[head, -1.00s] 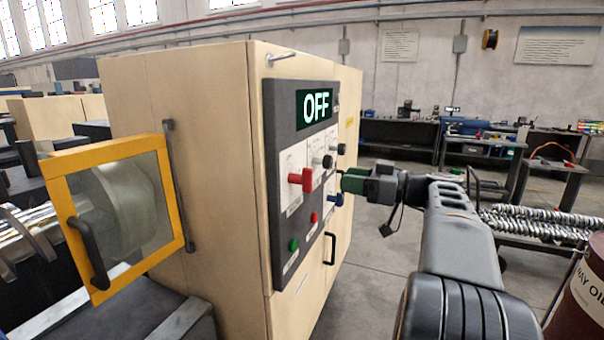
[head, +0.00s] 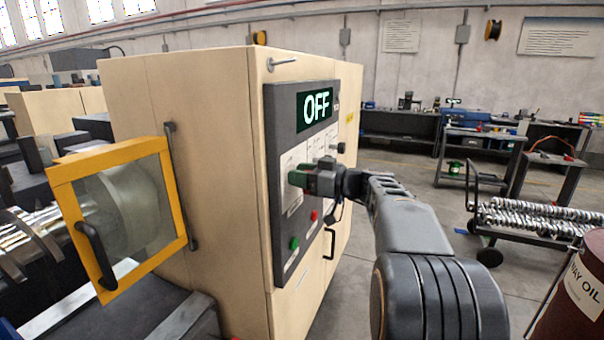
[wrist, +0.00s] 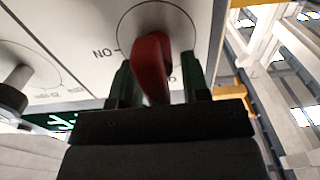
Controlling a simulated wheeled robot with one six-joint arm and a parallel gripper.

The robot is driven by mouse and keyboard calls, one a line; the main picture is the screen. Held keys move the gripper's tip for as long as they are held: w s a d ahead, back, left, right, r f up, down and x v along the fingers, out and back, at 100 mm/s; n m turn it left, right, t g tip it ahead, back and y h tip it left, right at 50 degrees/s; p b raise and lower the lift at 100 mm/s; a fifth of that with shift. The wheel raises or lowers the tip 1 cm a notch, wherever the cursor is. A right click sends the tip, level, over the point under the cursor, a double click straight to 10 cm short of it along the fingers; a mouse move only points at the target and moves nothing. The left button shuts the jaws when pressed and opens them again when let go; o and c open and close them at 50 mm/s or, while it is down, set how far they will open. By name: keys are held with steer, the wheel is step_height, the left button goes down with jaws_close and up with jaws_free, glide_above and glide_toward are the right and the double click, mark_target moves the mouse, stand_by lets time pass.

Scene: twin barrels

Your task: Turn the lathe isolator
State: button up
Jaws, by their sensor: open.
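The lathe's control panel (head: 281,246) is dark grey on a beige cabinet, with a display (head: 314,107) reading OFF. In the wrist view the red isolator handle (wrist: 152,62) stands on a white plate marked with a ring and the letters "NO" seen upside down. My gripper (wrist: 157,85) is open, with one green finger on each side of the red handle and gaps visible beside it. In the head view my gripper (head: 298,178) is at the panel and covers most of the handle.
A black knob (wrist: 12,98) sits beside the isolator. Green (head: 294,243) and red (head: 313,216) buttons are below it on the panel. A yellow-framed guard (head: 118,220) stands at left. A way oil drum (head: 575,290) is at lower right.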

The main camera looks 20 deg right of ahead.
steer(key=c, duration=0.7)
steer(key=m+b, duration=0.2)
steer(key=b, duration=0.1)
steer(key=shift+w+d+f+m, duration=0.15)
steer(key=shift+d+f+m, duration=0.05)
steer(key=shift+f+m, duration=0.1)
steer(key=m, duration=0.2)
steer(key=m+b, duration=0.1)
steer(key=shift+w+d+m+b, duration=0.2)
steer(key=shift+m+b, duration=0.1)
steer(key=shift+m, duration=0.1)
steer(key=m, duration=0.7)
steer(key=f+m, duration=0.1)
steer(key=m, duration=0.3)
steer(key=shift+w+d+f, duration=0.1)
steer(key=shift+w+d, duration=0.15)
steer(key=shift+d, duration=0.05)
steer(key=shift+m, duration=0.4)
